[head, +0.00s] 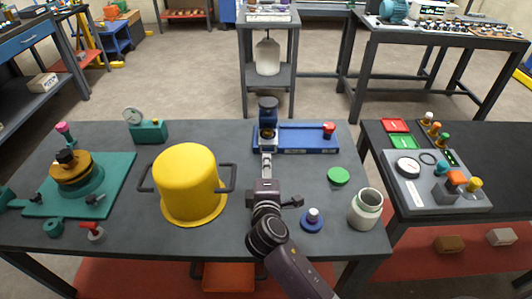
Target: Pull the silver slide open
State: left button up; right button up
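A long blue base (305,139) lies toward the back of the table, with a red knob (329,129) at its right end. A small silver piece, which looks like the silver slide (267,143), sits at the base's left end below a dark upright part (268,108). My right gripper (267,158) reaches up from the bottom of the head view, with its fingertips at or just in front of this silver piece. The gripper hides part of the slide. Whether its fingers touch or close on it is too small to tell. My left gripper is out of view.
A yellow pot (187,183) with dark handles stands left of my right arm. A green disc (338,176), a blue knobbed piece (312,219) and a pale jar (366,209) stand to its right. A gauge (148,128) and a teal fixture (110,190) are farther left.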

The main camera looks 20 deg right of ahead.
aim_at(266, 153)
jog(key=shift+w, duration=0.15)
jog(key=shift+w+r, duration=0.15)
jog(key=shift+w, duration=0.15)
jog(key=x, duration=0.5)
jog(key=shift+w+d+f, duration=0.2)
jog(key=shift+w+f, duration=0.05)
jog(key=shift+w, duration=0.25)
jog(key=shift+w+d, duration=0.1)
jog(key=shift+w, duration=0.1)
grip_shut()
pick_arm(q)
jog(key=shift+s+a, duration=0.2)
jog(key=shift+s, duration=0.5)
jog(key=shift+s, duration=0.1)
pick_arm(e)
jog(key=shift+f, duration=0.1)
